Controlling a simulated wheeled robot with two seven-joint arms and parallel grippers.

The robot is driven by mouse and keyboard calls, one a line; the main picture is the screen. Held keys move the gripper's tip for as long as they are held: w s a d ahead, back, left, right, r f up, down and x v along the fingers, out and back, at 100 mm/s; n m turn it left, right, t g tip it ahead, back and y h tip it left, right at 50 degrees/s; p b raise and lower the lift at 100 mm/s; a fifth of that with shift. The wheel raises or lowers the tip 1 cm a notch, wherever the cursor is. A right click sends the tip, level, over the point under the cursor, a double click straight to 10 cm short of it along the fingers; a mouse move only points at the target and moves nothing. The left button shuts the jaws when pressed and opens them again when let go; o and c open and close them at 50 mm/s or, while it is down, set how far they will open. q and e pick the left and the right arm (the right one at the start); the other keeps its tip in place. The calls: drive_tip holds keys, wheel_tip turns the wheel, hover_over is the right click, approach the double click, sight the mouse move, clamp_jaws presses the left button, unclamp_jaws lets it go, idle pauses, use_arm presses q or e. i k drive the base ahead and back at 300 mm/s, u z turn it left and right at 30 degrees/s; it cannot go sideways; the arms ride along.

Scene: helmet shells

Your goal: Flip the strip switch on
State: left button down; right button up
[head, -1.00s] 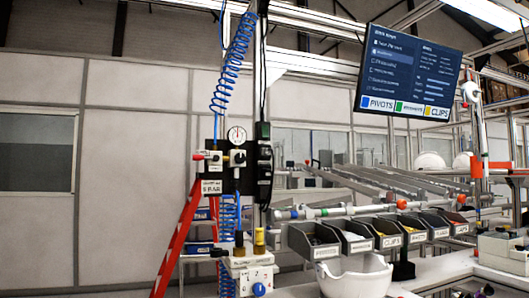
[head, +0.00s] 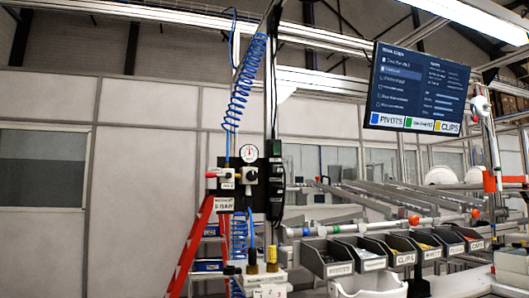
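No gripper and no arm of mine shows in the head view.
A blue coiled hose (head: 244,85) hangs above the panel. A red ladder (head: 190,250) leans left of it. A monitor (head: 417,88) hangs upper right.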

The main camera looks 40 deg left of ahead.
sight(276, 147)
drive_tip(key=u, duration=0.55)
drive_tip(key=k, duration=1.3)
drive_tip(key=u, duration=1.1)
drive_tip(key=i, duration=1.6)
drive_tip(key=z, duration=0.9)
drive_tip(key=i, duration=0.55)
drive_tip(key=z, duration=0.65)
